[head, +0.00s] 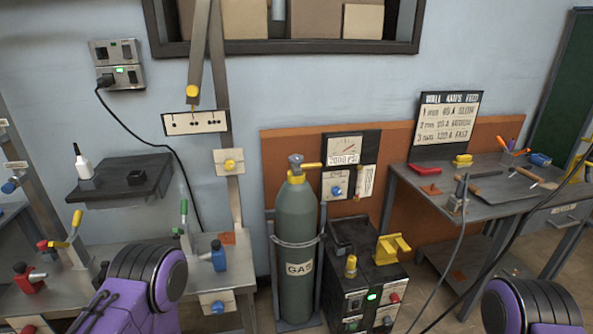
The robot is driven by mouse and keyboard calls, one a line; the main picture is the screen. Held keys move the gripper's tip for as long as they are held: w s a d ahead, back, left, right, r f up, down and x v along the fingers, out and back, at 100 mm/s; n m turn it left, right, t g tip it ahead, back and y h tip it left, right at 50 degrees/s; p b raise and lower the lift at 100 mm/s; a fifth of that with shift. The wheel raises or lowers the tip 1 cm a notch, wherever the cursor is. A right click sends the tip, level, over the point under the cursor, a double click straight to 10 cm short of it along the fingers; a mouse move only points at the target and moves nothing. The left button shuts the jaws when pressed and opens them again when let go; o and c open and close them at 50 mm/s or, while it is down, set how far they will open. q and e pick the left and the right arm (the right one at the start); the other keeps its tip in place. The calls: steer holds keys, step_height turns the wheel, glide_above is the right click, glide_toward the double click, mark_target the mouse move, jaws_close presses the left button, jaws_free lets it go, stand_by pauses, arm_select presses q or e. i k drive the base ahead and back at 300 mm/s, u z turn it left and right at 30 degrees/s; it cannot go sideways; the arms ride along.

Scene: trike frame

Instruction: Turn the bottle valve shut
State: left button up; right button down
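A green gas bottle (296,231) labelled "GAS" stands upright in the middle of the view, against an orange-brown panel. A metal band or chain runs around its body. The bottle valve (295,166) sits on its top, a grey fitting with a yellow part reaching to the right. I cannot tell from here how far it is turned. Purple and black parts of my two arms show at the lower left and lower right. Both are well apart from the bottle. Neither gripper is in view.
A welding machine (365,285) with a green light stands right of the bottle. A gauge panel (346,150) hangs behind it. A metal bench (215,262) with clamps is at left, a tool table (480,205) at right. Cables hang at right.

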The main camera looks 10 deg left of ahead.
mark_target(295, 158)
steer(key=u, duration=1.6)
steer(key=i, duration=0.8)
steer(key=z, duration=2)
